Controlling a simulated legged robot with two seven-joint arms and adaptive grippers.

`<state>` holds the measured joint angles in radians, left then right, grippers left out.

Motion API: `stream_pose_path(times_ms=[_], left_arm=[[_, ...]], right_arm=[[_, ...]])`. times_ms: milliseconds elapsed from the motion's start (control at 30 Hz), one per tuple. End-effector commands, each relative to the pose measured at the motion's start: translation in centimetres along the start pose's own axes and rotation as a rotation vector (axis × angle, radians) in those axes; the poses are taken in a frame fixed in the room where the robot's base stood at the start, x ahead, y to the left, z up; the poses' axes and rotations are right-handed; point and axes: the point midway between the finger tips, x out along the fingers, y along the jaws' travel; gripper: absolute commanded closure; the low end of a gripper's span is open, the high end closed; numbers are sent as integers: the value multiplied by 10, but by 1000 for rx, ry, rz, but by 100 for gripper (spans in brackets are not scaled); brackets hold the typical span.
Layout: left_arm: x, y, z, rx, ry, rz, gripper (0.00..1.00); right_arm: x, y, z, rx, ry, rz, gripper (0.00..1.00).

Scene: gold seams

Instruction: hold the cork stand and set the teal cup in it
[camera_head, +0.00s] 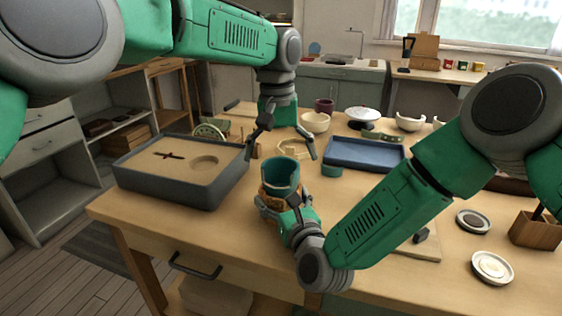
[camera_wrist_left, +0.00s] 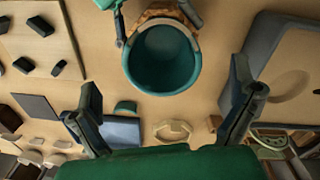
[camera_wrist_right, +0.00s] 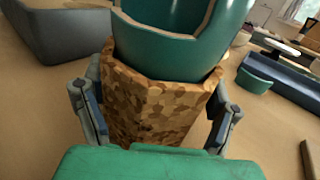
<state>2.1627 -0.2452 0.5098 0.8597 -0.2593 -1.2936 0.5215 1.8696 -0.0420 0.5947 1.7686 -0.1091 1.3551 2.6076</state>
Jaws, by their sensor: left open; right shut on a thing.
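The teal cup (camera_head: 281,174) sits upright in the top of the cork stand (camera_head: 270,201) near the table's front edge. Its rim is broken, with a pale edge along the gap, clear in the right wrist view (camera_wrist_right: 180,50). My right gripper (camera_head: 276,207) is shut on the cork stand, one finger on each side of it (camera_wrist_right: 155,105). My left gripper (camera_head: 283,143) is open and empty, above and behind the cup. In the left wrist view the cup's open mouth (camera_wrist_left: 162,57) shows beyond the spread fingers. How deep the cup sits is hidden.
A grey sand tray (camera_head: 180,190) stands to the left of the cup. A blue tray (camera_head: 365,154) and a teal fragment (camera_head: 331,169) lie to the right. White bowls stand behind.

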Motion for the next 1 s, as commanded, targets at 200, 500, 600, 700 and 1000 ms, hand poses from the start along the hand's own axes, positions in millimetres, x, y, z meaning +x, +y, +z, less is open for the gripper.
stream_pose_path(times_ms=[200, 500, 600, 700, 1000], left_arm=[[-12, 1, 0, 0, 2, -1, 0], [-25, 2, 0, 0, 1, 0, 0], [-28, 2, 0, 1, 0, -1, 0], [-28, 2, 0, 1, 0, -1, 0], [-28, 2, 0, 1, 0, 0, 0]], right_arm=[[0, 0, 0, -1, 1, 0, 50], [0, 0, 0, -1, 1, 0, 50], [0, 0, 0, -1, 1, 0, 50], [0, 0, 0, -1, 1, 0, 50], [0, 0, 0, -1, 1, 0, 5]])
